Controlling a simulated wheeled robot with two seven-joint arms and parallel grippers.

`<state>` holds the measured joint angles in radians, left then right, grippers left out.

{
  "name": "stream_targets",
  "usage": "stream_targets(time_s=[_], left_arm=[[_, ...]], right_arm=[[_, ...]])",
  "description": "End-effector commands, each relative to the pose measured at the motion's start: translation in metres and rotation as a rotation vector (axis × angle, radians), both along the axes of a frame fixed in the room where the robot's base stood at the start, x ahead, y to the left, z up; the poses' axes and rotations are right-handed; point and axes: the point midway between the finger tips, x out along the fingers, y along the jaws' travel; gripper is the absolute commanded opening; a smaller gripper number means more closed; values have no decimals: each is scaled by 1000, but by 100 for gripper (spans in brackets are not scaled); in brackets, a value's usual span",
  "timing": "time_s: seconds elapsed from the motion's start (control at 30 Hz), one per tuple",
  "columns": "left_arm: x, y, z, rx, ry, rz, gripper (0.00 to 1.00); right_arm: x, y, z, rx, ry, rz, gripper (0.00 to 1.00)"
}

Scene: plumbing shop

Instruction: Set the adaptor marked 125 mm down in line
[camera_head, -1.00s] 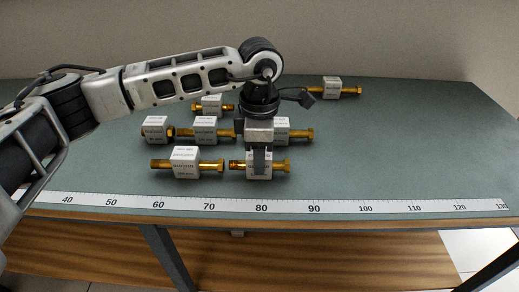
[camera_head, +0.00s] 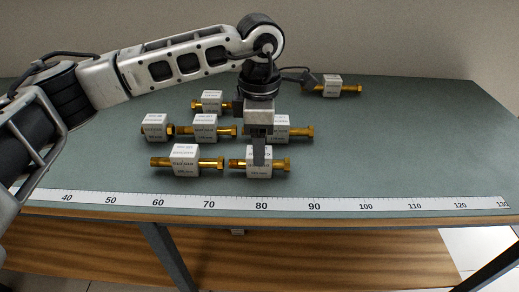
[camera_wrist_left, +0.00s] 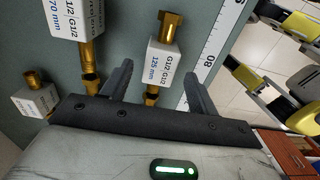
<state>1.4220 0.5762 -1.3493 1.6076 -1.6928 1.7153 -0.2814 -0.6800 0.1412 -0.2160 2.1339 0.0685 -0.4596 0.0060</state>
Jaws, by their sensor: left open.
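The adaptor marked 125 mm (camera_head: 251,170), a white labelled block on a brass fitting, lies on the bench in the front row, just behind the ruler near its 80 mark. In the left wrist view the adaptor (camera_wrist_left: 158,62) shows its "125 mm" label. My left gripper (camera_head: 259,161) is over it, pointing down, partly hiding its block. In the wrist view the open fingers (camera_wrist_left: 178,85) stand on either side, with gaps to it. My right gripper is in neither view.
Another adaptor (camera_head: 184,160) lies left of it in the same row. The ruler (camera_head: 340,207) runs along the front edge. The bench's right side (camera_head: 410,150) is clear.

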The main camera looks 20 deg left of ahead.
Motion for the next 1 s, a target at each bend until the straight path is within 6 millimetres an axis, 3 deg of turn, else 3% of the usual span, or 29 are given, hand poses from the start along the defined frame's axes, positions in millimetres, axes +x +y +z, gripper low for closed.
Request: stream_targets(time_s=[0.2,0.4,0.6,1.0], left_arm=[[1,-1,50,-1,-4,0,60],[0,-1,80,-1,-1,-1,60],[0,0,90,0,0,0,60],[0,0,90,0,0,-1,60]], right_arm=[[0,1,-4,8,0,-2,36],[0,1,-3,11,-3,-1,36],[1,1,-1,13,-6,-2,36],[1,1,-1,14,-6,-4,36]])
